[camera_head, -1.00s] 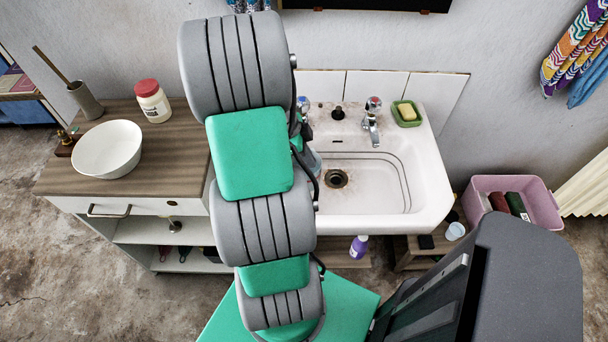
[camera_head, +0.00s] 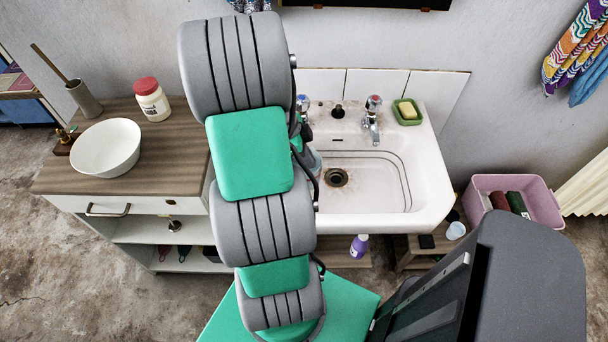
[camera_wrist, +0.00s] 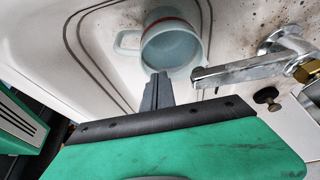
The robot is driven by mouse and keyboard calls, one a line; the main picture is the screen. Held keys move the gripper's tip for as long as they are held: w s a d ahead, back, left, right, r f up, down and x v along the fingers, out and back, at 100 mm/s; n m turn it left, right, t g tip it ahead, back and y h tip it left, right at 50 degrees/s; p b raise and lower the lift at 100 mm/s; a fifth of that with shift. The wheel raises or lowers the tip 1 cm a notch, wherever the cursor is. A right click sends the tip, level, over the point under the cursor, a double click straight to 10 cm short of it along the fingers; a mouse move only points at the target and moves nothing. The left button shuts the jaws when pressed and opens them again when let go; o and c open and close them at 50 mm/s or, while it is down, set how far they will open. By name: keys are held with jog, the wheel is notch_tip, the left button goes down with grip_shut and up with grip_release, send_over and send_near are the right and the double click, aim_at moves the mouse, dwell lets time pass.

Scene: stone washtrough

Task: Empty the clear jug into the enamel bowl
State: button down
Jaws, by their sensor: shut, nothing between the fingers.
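The white enamel bowl (camera_head: 106,148) stands upright on the wooden counter top at the left in the head view. A pale bluish jug (camera_wrist: 174,48) with a red band near its rim and a handle on its left is in the basin in the wrist view. In the head view only a bluish edge (camera_head: 315,161) shows beside my arm, probably the same jug. My gripper (camera_wrist: 157,82) is shut and empty, its fingertips close to the jug's near side; I cannot tell whether they touch. In the head view my arm hides the gripper. The jug's contents are unclear.
The white basin (camera_head: 432,190) has chrome taps (camera_head: 372,118) at its back; a spout (camera_wrist: 240,70) lies right of the jug. A red-lidded jar (camera_head: 152,102) and a brush holder (camera_head: 86,99) stand behind the bowl. A green soap dish (camera_head: 407,120) is at the back right.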

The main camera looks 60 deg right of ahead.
aim_at(309, 174)
jog(key=f+b, duration=0.2)
jog(key=shift+s+a+f, duration=0.15)
jog(key=shift+a+f, duration=0.15)
jog(key=shift+a+f+b, duration=0.15)
jog(key=shift+f+b, duration=0.25)
jog(key=shift+f, duration=0.15)
jog(key=shift+s+a+f+b, duration=0.15)
jog(key=shift+a+f+b, duration=0.15)
jog(key=shift+a+b, duration=0.2)
jog(key=shift+w+d+f, duration=0.15)
jog(key=shift+d+f, duration=0.1)
jog(key=shift+d, duration=0.25)
jog(key=shift+w+d+f, duration=0.15)
jog(key=shift+d+f, duration=0.1)
jog(key=shift+d, duration=0.25)
jog(key=shift+s+a+r, duration=0.25)
jog(key=shift+a, duration=0.15)
jog(key=shift+s+a+r, duration=0.2)
jog(key=shift+a, duration=0.2)
jog(key=shift+a, duration=0.15)
jog(key=shift+s+a+r, duration=0.1)
jog(key=shift+s+a, duration=0.25)
jog(key=shift+a, duration=0.35)
jog(key=shift+s+a, duration=0.4)
jog(key=shift+a, duration=0.35)
